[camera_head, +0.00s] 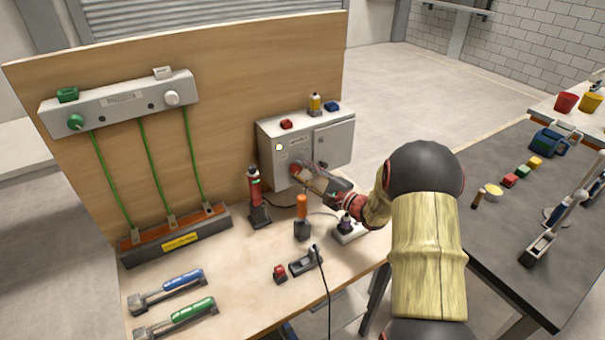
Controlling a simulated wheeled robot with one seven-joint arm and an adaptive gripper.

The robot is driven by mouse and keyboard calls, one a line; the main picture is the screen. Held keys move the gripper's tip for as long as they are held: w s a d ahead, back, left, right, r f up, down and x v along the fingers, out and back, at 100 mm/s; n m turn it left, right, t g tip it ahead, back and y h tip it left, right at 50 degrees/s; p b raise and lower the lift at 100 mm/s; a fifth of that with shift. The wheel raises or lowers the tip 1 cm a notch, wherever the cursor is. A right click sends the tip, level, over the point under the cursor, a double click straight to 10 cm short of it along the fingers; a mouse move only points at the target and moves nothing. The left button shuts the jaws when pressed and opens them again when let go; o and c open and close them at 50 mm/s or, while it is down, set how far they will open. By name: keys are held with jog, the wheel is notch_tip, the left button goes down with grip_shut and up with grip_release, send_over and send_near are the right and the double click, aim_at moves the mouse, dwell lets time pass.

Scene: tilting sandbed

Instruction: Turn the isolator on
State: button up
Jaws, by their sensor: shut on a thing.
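A light grey electrical box (334,140) stands against the wooden back panel on the workbench. Its left front face has a small pale round part (279,147) near the top. A red part, which looks like the isolator's handle (296,168), sits lower on that face. My gripper (300,170) reaches in from the right and is shut on this red part. The fingers cover most of it, so I cannot tell which way it is turned.
A red-and-black tool (255,192) and an orange-handled tool (302,208) stand close to the box. A grey rail unit (122,101) with green cables hangs at left. Blue (180,283) and green (190,312) handled tools lie in front. A dark table (500,240) stands at right.

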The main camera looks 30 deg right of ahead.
dwell(0.3)
jog(key=o, duration=1.2)
jog(key=shift+c, duration=0.2)
jog(key=shift+s+d, duration=0.1)
jog(key=v, duration=1.1)
jog(key=shift+s+d, duration=0.2)
jog(key=shift+s, duration=0.15)
